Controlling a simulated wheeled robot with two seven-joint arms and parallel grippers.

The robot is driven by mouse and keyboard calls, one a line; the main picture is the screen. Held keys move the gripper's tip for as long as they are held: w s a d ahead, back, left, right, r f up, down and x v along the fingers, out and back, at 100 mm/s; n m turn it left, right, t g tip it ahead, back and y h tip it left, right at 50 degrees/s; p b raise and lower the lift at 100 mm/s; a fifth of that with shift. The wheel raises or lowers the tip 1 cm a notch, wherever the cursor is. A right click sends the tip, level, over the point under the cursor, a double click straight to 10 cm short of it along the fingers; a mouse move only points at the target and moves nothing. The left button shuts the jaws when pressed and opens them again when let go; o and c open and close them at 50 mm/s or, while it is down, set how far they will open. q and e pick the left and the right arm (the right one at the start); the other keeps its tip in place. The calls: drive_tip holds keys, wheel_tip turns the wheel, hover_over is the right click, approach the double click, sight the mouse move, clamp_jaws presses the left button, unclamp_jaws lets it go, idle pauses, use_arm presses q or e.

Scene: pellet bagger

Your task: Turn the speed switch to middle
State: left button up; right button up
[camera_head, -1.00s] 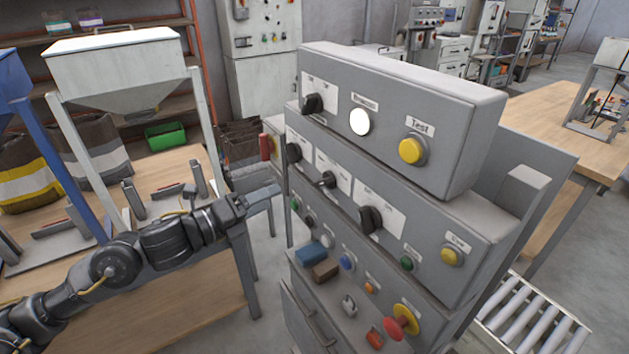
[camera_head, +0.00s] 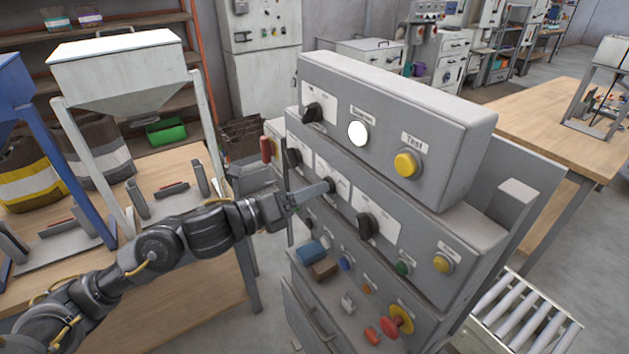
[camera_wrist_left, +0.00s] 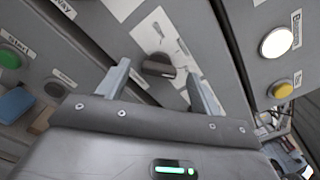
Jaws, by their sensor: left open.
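The grey control cabinet (camera_head: 400,110) carries three black rotary knobs on white plates in its middle row. My left gripper (camera_head: 322,189) is at the middle one (camera_head: 331,185), which its fingers partly hide in the head view. In the left wrist view this black knob (camera_wrist_left: 158,65) sits between the tips of my open gripper (camera_wrist_left: 157,75), with gaps on both sides. Its handle lies roughly crosswise between the fingers. The plate print is too small to read, so I cannot tell which knob is the speed switch. My right gripper is not in view.
Other knobs stand close by, at left (camera_head: 293,157) and right (camera_head: 367,227). The upper box has a knob (camera_head: 313,112), a lit white lamp (camera_head: 358,133) and a yellow button (camera_head: 407,164). A red emergency button (camera_head: 392,327) sits low. A wooden table (camera_head: 185,290) stands left.

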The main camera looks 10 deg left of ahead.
use_arm(q)
drive_tip(key=shift+x, duration=1.05)
drive_tip(key=c, duration=1)
